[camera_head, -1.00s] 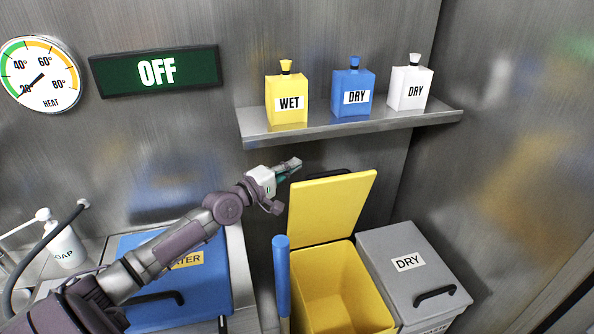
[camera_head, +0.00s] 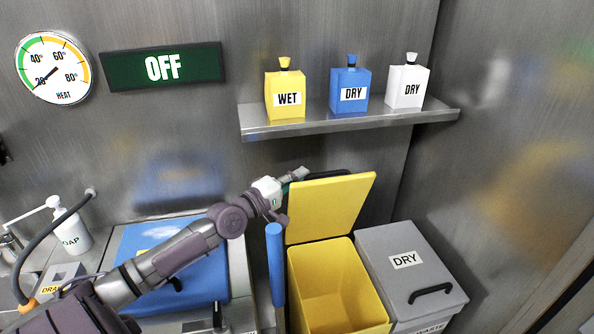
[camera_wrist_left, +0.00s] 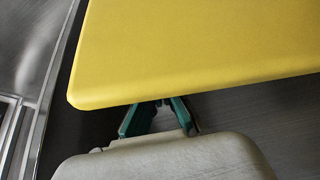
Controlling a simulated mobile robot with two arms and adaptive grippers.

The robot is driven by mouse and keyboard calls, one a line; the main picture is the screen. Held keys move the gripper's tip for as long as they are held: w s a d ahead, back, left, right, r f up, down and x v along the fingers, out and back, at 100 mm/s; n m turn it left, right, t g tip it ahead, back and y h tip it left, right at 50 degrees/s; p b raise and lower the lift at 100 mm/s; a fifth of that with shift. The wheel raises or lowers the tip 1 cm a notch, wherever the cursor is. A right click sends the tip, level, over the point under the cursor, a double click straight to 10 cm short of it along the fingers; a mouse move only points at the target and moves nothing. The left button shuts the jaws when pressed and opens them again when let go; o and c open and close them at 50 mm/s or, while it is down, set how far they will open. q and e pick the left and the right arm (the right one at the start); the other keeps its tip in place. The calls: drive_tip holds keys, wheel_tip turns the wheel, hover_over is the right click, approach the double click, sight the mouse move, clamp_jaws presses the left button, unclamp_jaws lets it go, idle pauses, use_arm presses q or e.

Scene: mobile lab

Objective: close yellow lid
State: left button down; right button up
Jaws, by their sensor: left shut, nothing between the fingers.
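The yellow lid (camera_head: 330,207) stands raised and open behind the yellow bin (camera_head: 338,285), whose inside is empty. A dark handle (camera_head: 330,173) shows at the lid's top edge. My left gripper (camera_head: 298,175) is at the lid's upper left corner, partly behind it, shut and empty. In the left wrist view the yellow lid (camera_wrist_left: 200,45) fills the upper part, and the teal fingers of my left gripper (camera_wrist_left: 165,104) reach under its edge; their tips are hidden by the lid. Whether they touch it I cannot tell. My right gripper is not in view.
A grey DRY bin (camera_head: 405,262) with its lid closed stands right of the yellow bin. A blue lid (camera_head: 150,262) lies at the left, and an upright blue bar (camera_head: 275,265) stands left of the bin. A shelf (camera_head: 350,125) with bottles hangs above.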

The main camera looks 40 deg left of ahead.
sight(308, 207)
use_arm(q)
drive_tip(key=s+d+m, duration=0.1)
drive_tip(key=d, duration=0.1)
drive_tip(key=s+d+f+m+t+b, duration=0.1)
drive_tip(key=s+d, duration=0.1)
drive_tip(key=s+d+f+m+h+b, duration=0.1)
drive_tip(key=s+d, duration=0.1)
drive_tip(key=shift+s+d+f, duration=0.1)
drive_tip(key=shift+s+f, duration=0.05)
drive_tip(key=shift+s, duration=0.05)
drive_tip(key=shift+s+d+m+t, duration=0.25)
drive_tip(key=shift+d+m+t, duration=0.05)
drive_tip(key=shift+m, duration=0.2)
